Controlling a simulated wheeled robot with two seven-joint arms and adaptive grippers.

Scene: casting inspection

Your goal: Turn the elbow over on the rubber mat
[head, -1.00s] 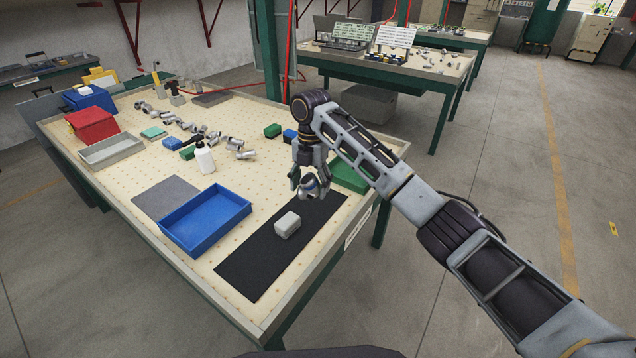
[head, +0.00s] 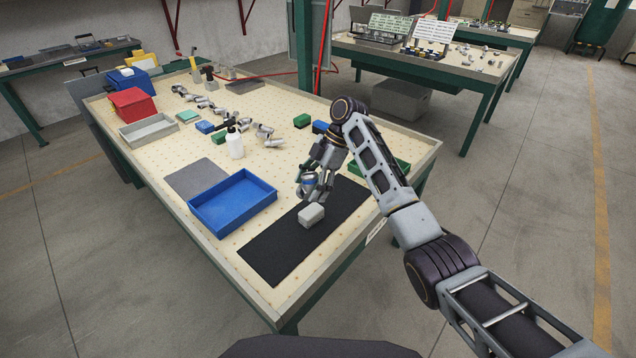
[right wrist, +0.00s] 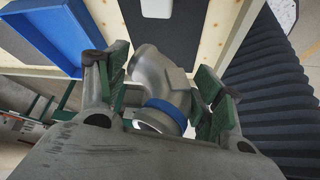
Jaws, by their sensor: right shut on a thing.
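My right gripper (head: 314,190) is shut on the elbow, a grey metal pipe fitting with a blue band. The elbow (head: 307,183) shows small between the fingers in the head view. In the right wrist view the elbow (right wrist: 160,75) sits between the green finger pads, its blue-banded open end towards the palm. The black rubber mat (head: 275,245) lies along the table's near right side. The gripper holds the elbow over the mat's far half; a gap beneath it is hard to judge. My left gripper is out of view.
A light grey block (head: 311,215) lies on the mat just in front of the gripper. A blue tray (head: 232,205) stands left of the mat, a green tray (head: 398,170) behind it. A white bottle (head: 235,145) and several metal fittings stand farther back. The mat's near half is clear.

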